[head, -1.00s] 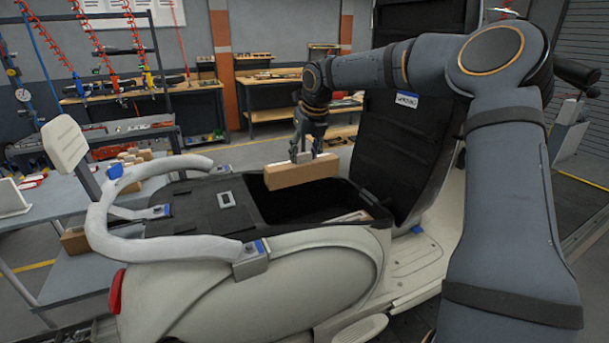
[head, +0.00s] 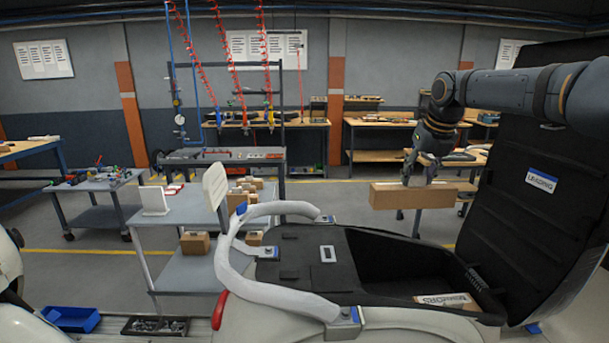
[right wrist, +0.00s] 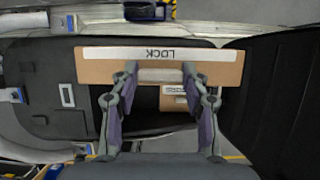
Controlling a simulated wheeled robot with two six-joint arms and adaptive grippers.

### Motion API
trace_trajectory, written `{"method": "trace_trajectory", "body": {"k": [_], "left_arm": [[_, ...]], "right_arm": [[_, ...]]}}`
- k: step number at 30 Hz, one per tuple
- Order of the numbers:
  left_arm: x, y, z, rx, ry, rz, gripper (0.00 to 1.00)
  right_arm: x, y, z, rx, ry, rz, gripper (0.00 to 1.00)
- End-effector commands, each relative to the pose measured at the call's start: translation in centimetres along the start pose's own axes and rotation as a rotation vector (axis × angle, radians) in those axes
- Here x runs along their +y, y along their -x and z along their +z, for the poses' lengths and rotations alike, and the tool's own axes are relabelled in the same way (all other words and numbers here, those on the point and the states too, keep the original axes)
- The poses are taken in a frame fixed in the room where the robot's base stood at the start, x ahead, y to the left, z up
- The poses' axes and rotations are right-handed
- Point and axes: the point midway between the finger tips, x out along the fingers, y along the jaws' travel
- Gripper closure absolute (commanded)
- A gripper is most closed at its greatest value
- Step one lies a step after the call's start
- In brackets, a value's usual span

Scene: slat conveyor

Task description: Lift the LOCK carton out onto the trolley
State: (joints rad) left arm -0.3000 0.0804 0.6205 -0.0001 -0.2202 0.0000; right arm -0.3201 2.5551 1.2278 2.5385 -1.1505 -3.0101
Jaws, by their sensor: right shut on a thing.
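The LOCK carton (head: 412,196) is a long brown box held level in the air above the scooter's open seat compartment (head: 390,264). In the right wrist view the carton (right wrist: 210,70) shows a white strip with the word LOCK, upside down. My right gripper (head: 420,181) is shut on the carton from above. In the right wrist view its two fingers (right wrist: 160,72) sit at the carton's edge. The trolley (head: 187,212) is a grey two-shelf cart left of the scooter. My left gripper is not in view.
Another labelled carton (head: 447,300) lies inside the compartment. A white grab rail (head: 285,294) curves around the scooter's tail, between compartment and trolley. Small cartons (head: 246,187) and a white stand (head: 156,200) are on the trolley's top; the raised lid (head: 530,180) stands at right.

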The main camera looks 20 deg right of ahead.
Motion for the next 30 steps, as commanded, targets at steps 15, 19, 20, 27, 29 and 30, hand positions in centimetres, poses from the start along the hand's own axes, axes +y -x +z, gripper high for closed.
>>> {"method": "trace_trajectory", "body": {"k": [15, 19, 20, 27, 29, 30], "left_arm": [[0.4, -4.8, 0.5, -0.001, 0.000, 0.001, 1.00], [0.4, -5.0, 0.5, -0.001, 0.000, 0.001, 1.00], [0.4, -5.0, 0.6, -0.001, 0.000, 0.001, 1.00], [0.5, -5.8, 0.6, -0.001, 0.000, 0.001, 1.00], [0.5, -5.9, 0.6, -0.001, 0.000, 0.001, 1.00], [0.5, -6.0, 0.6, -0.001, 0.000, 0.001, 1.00]], "right_arm": [[0.0, -5.9, -2.5, 0.002, 0.002, 0.001, 1.00], [0.0, -8.4, -3.6, 0.003, 0.001, 0.003, 1.00], [0.0, -9.0, -3.8, 0.003, 0.000, 0.002, 1.00], [0.0, -13.7, -5.7, 0.002, 0.000, 0.002, 1.00], [0.0, -14.9, -6.2, 0.003, 0.000, 0.001, 1.00], [0.0, -15.7, -6.6, 0.003, 0.001, 0.002, 1.00]]}}
